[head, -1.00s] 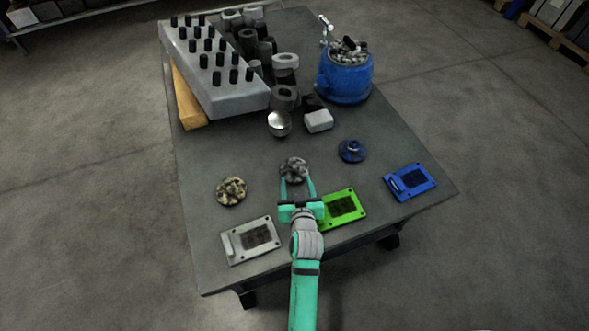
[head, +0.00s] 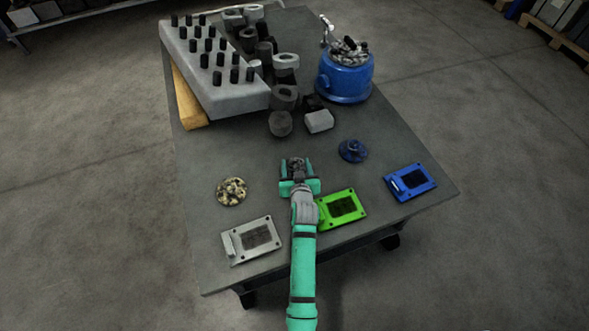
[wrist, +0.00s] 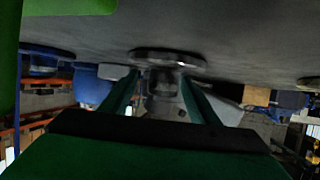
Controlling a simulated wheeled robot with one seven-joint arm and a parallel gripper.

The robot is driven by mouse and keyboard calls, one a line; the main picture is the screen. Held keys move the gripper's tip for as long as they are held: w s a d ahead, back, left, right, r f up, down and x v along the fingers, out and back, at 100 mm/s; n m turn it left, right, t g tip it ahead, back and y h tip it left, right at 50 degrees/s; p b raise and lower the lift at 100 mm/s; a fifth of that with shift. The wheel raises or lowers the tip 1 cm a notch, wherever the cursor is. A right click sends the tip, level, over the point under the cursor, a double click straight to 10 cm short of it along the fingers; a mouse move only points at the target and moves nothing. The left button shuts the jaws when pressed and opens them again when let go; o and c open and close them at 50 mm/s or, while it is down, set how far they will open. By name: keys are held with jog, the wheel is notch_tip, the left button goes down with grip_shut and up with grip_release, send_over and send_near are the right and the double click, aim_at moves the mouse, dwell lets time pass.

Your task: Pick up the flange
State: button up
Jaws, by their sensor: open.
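A dark grey flange (head: 296,164) lies on the table in front of my gripper (head: 297,169), mostly hidden by it in the head view. In the wrist view, which looks upside down, the flange (wrist: 168,57) shows as a wide disc against the table with a narrower hub. My gripper (wrist: 162,92) is open, its two green fingers on either side of the hub. I cannot tell whether they touch it. A mottled beige flange (head: 232,191) lies to the left and a blue flange (head: 352,151) to the right.
A grey plate (head: 252,240), a green plate (head: 342,207) and a blue plate (head: 410,182) lie along the near side of the table. Behind are a light block (head: 319,121), several dark cylinders, a blue pot (head: 345,80) and a grey block with pegs (head: 215,65).

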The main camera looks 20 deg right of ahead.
jog(key=shift+w+a, duration=0.15)
jog(key=shift+w, duration=0.05)
jog(key=shift+w+a, duration=0.1)
jog(key=c, duration=1.3)
grip_shut()
